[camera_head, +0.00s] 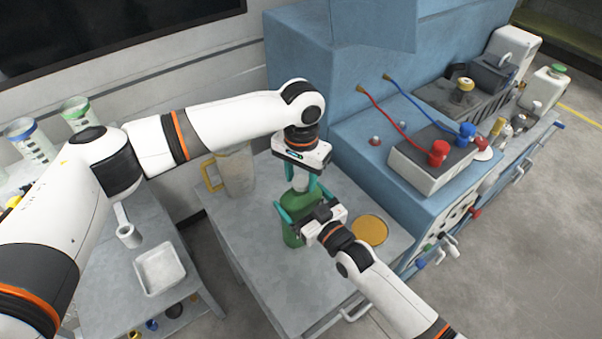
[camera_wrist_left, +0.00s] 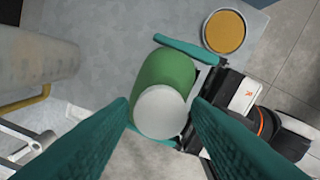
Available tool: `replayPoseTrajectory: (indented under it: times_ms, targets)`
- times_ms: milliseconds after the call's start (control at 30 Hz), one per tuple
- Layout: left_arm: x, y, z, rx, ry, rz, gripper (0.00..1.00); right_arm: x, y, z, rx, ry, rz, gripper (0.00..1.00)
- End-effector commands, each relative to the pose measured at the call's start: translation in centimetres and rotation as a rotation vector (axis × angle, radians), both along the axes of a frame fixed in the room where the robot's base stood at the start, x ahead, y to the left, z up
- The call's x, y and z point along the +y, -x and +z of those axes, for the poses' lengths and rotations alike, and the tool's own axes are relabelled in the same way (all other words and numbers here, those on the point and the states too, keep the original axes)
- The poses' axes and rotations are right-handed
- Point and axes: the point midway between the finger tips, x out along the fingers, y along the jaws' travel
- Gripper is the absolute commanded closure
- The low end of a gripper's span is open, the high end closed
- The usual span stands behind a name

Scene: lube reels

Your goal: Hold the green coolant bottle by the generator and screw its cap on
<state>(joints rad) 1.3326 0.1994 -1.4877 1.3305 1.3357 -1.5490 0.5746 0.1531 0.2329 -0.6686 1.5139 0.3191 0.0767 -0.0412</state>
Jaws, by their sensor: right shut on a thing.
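The green coolant bottle (camera_head: 292,238) stands on the grey table beside the blue generator (camera_head: 360,130). My right gripper (camera_head: 293,221) is shut on its body, with a finger on either side. In the left wrist view the bottle (camera_wrist_left: 168,72) has a round white piece (camera_wrist_left: 160,112) at its top, which looks like the cap. I cannot tell whether it is seated on the neck. My left gripper (camera_head: 302,180) points down over the bottle. Its teal fingers stand apart on either side of the white piece, close to its edges, and look open.
A round dish of amber stuff (camera_head: 370,230) lies right of the bottle. A clear jug with a yellow handle (camera_head: 235,170) stands behind left. A white tray (camera_head: 160,270) sits on the left bench. The table front is clear.

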Motion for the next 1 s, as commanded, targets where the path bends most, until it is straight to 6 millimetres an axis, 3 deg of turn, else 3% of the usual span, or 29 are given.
replayPoseTrajectory:
  times_ms: [33, 200, 367, 667, 800, 833, 1000]
  targets:
    - [-0.02, 0.01, 0.01, 0.000, 0.000, 0.000, 0.64, 0.00, 0.04, -0.10, 0.002, 0.001, 0.000, 0.69]
    - [-0.01, 0.01, 0.01, 0.000, 0.000, 0.000, 0.88, 0.00, 0.04, -0.10, 0.002, 0.001, 0.000, 0.69]
    - [-0.02, 0.01, 0.01, 0.001, 0.001, -0.032, 0.89, 0.00, 0.04, -0.10, 0.002, 0.001, 0.000, 0.69]
    - [0.01, 0.01, -0.04, 0.001, 0.001, -0.453, 0.89, -0.01, 0.03, -0.10, 0.002, 0.001, 0.000, 0.69]
    - [0.03, -0.03, 0.00, 0.000, -0.001, -0.451, 0.89, -0.02, 0.04, -0.10, 0.002, 0.001, 0.000, 0.69]
    - [0.04, -0.03, 0.00, 0.000, -0.001, -0.451, 0.60, -0.02, 0.04, -0.10, 0.002, 0.001, 0.000, 0.69]
    - [0.03, -0.03, 0.00, 0.000, -0.001, -0.450, 0.36, -0.02, 0.04, -0.10, 0.002, 0.001, 0.000, 0.69]
